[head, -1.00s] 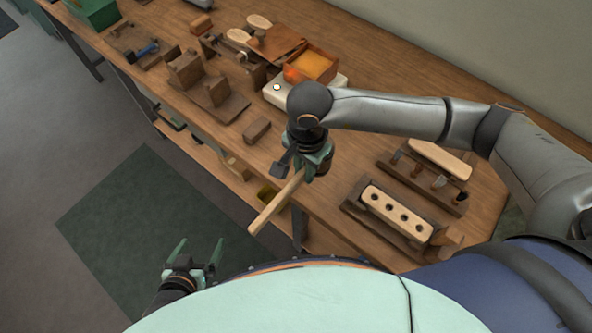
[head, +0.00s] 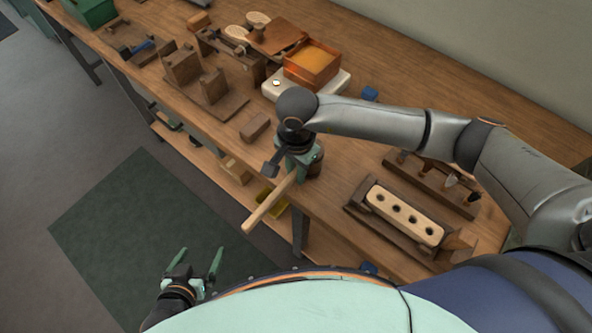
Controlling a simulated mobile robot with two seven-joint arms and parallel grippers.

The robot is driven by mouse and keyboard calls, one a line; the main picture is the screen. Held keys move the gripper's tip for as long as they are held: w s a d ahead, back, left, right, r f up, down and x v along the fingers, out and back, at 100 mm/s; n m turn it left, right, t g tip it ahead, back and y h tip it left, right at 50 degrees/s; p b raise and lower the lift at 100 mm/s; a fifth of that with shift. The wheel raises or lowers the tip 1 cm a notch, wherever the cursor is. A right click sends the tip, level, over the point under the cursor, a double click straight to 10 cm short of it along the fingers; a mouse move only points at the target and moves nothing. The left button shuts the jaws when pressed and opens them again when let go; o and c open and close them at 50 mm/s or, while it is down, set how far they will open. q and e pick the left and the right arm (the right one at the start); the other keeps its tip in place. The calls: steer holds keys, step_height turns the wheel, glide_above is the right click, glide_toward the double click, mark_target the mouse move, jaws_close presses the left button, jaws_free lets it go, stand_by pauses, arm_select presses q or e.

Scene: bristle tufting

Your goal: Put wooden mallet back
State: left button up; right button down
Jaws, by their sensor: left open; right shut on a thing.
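My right gripper (head: 292,166) is shut on the wooden mallet. The mallet's pale handle (head: 264,208) slants down and left from the jaws, past the bench's front edge. A dark brown round part beside the jaws (head: 316,161) looks like the mallet's head, mostly hidden by the gripper. The mallet is held over the front of the wooden bench (head: 340,190). My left gripper (head: 197,262) is open and empty, low at the left and away from the bench.
A pale block with several holes (head: 404,215) sits in a dark fixture. Behind it is a tool rack (head: 430,184). A small wooden block (head: 255,127), an orange-filled box (head: 311,65) on a white base and a dark wooden jig (head: 205,100) stand left and behind. Bare bench lies near the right gripper.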

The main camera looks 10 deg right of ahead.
steer(key=c, duration=0.8)
jaws_free()
steer(key=shift+f, duration=0.1)
step_height(320, 180, up, 12)
steer(key=shift+r, duration=0.15)
